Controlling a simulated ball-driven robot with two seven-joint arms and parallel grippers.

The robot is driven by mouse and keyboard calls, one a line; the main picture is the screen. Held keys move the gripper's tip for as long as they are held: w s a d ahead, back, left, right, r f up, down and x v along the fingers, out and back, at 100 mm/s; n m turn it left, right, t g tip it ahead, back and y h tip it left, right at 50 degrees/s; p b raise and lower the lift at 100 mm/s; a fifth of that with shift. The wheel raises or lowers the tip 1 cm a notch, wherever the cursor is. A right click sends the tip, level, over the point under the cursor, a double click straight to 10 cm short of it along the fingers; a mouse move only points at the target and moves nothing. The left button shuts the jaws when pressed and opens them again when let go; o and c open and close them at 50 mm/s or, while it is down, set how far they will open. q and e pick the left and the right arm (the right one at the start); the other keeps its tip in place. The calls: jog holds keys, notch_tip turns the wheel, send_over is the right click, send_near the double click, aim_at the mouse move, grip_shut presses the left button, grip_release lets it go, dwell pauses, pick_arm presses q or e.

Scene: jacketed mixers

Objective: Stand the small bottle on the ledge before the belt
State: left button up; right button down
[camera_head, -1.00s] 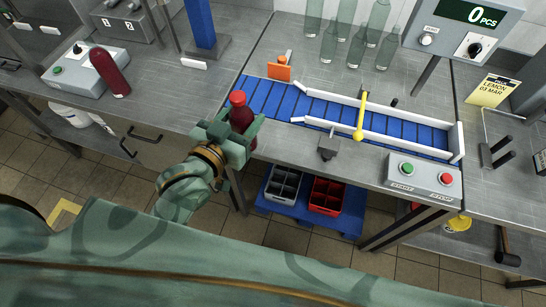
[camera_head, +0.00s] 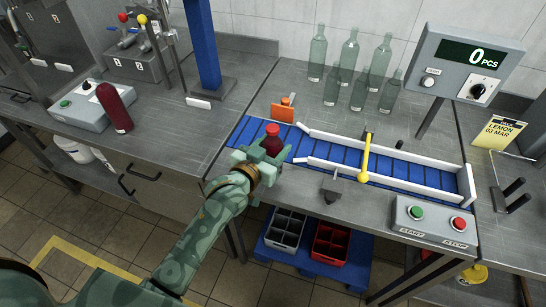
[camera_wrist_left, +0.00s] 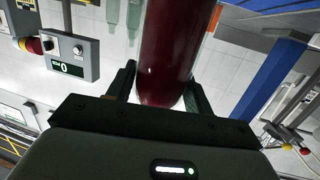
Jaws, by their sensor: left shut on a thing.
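My left gripper (camera_head: 262,158) is shut on a small dark red bottle with a red cap (camera_head: 272,143), held roughly upright. In the head view it is in front of the left part of the blue belt (camera_head: 330,163); the gripper hides its lower part, and I cannot tell whether its base touches anything. In the left wrist view the bottle's red body (camera_wrist_left: 170,50) stands between the two fingers (camera_wrist_left: 162,95). A strip of bare steel ledge (camera_head: 300,182) runs along the belt's near side. My right gripper is not in view.
A second dark red bottle (camera_head: 115,108) stands on the left counter. White rails and a yellow lever (camera_head: 365,160) are over the belt, with an orange block (camera_head: 283,112) behind it. Several clear bottles (camera_head: 349,55) stand behind. A start-stop box (camera_head: 433,220) is at the right.

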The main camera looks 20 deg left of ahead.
aim_at(273, 156)
pick_arm(q)
notch_tip(273, 156, down, 4)
jog(key=shift+w+r+b, duration=0.1)
jog(key=shift+r+b, duration=0.15)
jog(key=shift+b, duration=0.45)
jog(key=shift+r, duration=0.1)
jog(key=o, duration=1.4)
jog(key=shift+o, duration=0.2)
